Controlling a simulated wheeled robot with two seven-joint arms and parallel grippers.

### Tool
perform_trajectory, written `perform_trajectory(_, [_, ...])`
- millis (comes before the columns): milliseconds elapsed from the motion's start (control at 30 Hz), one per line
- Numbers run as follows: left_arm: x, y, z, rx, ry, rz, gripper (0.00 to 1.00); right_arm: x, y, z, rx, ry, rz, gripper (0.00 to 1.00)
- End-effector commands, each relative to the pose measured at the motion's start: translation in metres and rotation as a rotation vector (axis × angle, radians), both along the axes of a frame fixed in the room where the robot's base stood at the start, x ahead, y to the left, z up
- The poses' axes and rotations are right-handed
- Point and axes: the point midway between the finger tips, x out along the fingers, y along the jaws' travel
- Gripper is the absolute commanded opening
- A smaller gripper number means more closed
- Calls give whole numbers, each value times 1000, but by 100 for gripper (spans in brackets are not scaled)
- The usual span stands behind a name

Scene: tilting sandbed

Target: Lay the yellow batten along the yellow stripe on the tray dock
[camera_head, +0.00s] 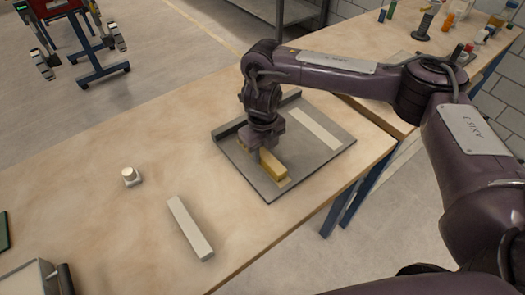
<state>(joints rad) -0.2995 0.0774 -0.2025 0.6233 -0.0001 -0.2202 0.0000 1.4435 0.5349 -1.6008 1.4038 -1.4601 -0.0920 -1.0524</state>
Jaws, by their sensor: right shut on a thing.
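The tray dock (242,168) is a grey plate with a raised dark edge on its far left side, near the table's right end. A pale stripe (315,130) lies bare on its right part. The yellow batten (273,166) is over the dock's left part, roughly in line with the yellow stripe (284,183), of which only a little shows at the near end. My right gripper (263,145) comes down from above and is shut on the batten, hiding its far part. I cannot tell whether the batten touches the dock. My left gripper is not in view.
A white batten (190,228) lies on the table nearer me, left of the dock. A small white knob-like object (131,176) stands further left. A grey box-like object (30,278) is at the lower left. A second table (400,60) at the back right holds bottles.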

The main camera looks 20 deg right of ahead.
Motion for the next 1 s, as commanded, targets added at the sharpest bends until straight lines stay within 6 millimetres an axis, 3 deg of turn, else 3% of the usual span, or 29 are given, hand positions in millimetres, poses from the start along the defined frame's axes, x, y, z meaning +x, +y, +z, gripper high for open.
perform_trajectory(267, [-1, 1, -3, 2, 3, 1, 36, 0, 0, -3, 0, 0, 0, 5])
perform_trajectory(300, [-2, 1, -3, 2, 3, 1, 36, 0, 0, -3, 0, 0, 0, 30])
perform_trajectory(467, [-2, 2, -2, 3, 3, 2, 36, 0, 0, -2, 0, 0, 0, 50])
perform_trajectory(767, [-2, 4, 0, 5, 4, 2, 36, 0, 0, 0, 0, -1, 0, 50])
perform_trajectory(867, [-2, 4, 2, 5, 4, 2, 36, 1, 0, 9, 1, -3, 2, 50])
perform_trajectory(1000, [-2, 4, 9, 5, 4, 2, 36, 2, 0, 35, -1, -7, 2, 50])
